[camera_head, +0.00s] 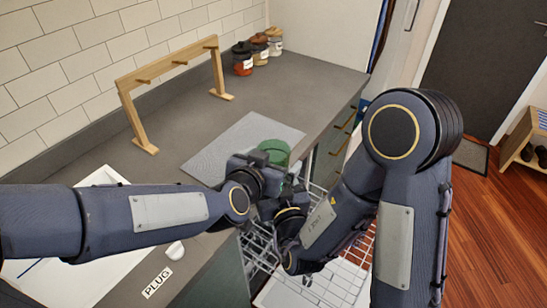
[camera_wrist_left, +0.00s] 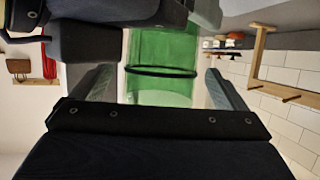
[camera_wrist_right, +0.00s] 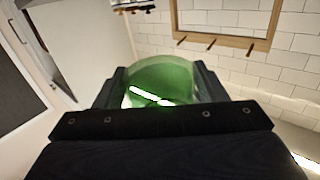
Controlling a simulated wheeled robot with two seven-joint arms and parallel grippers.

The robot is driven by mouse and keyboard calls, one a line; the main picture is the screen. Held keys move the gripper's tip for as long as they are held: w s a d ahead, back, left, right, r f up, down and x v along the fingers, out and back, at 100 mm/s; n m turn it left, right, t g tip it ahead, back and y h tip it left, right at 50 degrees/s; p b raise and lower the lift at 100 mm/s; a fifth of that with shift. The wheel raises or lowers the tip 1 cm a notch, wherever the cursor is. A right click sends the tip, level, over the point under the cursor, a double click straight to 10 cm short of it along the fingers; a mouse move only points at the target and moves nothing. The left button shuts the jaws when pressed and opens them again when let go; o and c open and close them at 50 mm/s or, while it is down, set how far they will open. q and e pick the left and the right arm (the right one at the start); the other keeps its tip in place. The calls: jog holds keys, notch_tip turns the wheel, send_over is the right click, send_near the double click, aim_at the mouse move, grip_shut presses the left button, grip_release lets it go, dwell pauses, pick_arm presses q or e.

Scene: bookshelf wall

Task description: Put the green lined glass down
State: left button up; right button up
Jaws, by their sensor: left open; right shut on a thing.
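The green lined glass (camera_head: 274,150) is above the front edge of the counter, by the grey mat, in the head view. In the left wrist view the green glass (camera_wrist_left: 160,52) shows a dark line around it. My right gripper (camera_wrist_right: 158,88) is shut on the glass, which fills the space between its fingers. My left gripper (camera_wrist_left: 160,90) is open, with a finger on either side of the glass. I cannot tell whether its fingers touch it. In the head view my left wrist (camera_head: 255,175) hides part of the glass and its base.
A grey mat (camera_head: 238,142) lies on the dark counter (camera_head: 310,85). A wooden rack (camera_head: 170,65) stands along the tiled wall, with several jars (camera_head: 260,48) at the back. A pulled-out wire dish rack (camera_head: 325,265) is below the counter front. A white sink (camera_head: 80,270) is at left.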

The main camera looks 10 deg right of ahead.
pick_arm(q)
jog(key=shift+x, duration=0.9)
jog(key=c, duration=1.2)
jog(key=shift+c, duration=0.5)
pick_arm(e)
jog(key=o, duration=1)
jog(key=shift+o, duration=0.2)
jog(key=shift+f, duration=0.1)
